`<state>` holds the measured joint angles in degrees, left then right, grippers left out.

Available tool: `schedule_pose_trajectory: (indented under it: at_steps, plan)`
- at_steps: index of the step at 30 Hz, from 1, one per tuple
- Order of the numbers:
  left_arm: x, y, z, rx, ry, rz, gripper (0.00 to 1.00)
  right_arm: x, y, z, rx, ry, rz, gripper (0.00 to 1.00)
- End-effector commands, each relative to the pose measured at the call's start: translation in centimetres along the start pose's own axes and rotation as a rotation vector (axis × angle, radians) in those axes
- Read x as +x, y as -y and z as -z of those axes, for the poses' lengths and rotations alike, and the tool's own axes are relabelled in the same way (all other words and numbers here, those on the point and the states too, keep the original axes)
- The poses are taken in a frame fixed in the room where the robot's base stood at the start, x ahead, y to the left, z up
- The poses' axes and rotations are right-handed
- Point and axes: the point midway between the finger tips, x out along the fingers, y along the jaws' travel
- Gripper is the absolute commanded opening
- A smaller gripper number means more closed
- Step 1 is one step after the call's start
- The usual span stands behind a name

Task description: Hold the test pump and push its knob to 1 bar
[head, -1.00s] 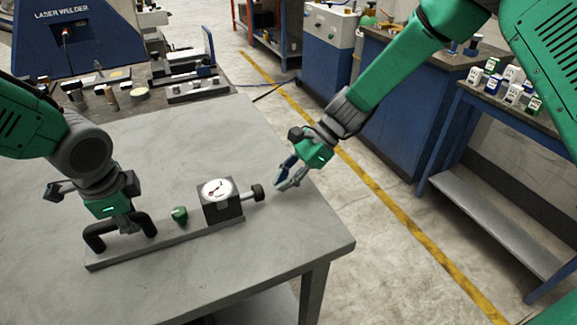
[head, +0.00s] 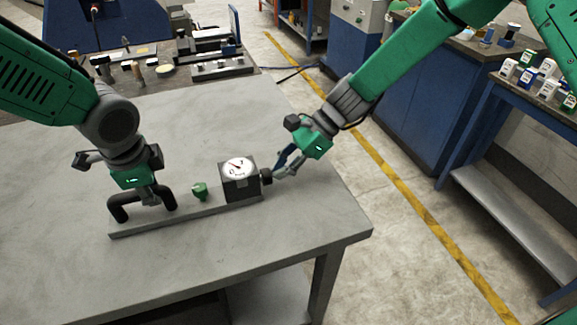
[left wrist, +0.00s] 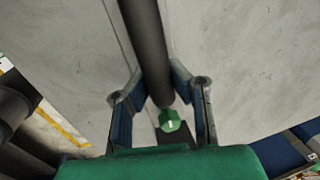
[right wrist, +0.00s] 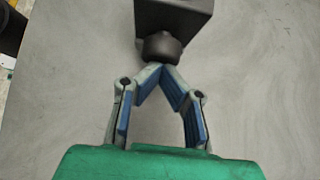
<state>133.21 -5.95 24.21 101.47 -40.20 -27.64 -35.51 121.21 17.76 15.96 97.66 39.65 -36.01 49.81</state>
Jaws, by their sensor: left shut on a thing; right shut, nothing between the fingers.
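The test pump is a grey base bar (head: 190,222) on the table with a black handle (head: 119,207), a green knob or valve (head: 200,191) and a black box with a white dial (head: 238,169). The dial's numbers are too small to read. The black push knob (head: 267,176) is on the box's right side, close against it. My left gripper (head: 150,198) is shut on the handle; the handle passes between its fingers in the left wrist view (left wrist: 160,90). My right gripper (head: 277,175) is shut and empty, its fingertips against the knob, which the right wrist view also shows (right wrist: 161,47).
The pump stands near the front right corner of the grey table (head: 330,222). A bench with a vise and small parts (head: 160,70) is behind. The table front is clear.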

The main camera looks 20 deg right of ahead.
Motion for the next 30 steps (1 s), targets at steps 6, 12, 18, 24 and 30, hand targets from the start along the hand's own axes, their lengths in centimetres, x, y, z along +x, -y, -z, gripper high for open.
schedule_pose_trajectory:
  at_steps: [6, 12, 18, 24, 30]
  plan:
    - [-0.1, 0.0, 0.5, 0.001, -0.007, 0.003, 0.0, 0.1, -0.2, -0.3, -0.002, 0.008, -0.007, 0.0]
    - [-0.1, 0.0, 0.5, 0.002, -0.008, 0.003, 0.0, -0.9, 0.0, 0.9, 0.001, 0.007, -0.003, 0.0]
    - [-0.1, 0.0, 0.5, 0.002, -0.007, 0.003, 0.0, -4.5, 0.2, 2.9, -0.003, 0.004, 0.002, 0.0]
    - [-0.1, 0.0, 0.3, 0.001, -0.006, 0.003, 0.0, -9.0, 0.2, 2.9, -0.002, 0.003, 0.002, 0.0]
    - [-0.1, 0.1, 0.2, 0.0, -0.006, 0.003, 0.0, -11.8, 0.2, 2.9, 0.001, 0.0, 0.0, 0.0]
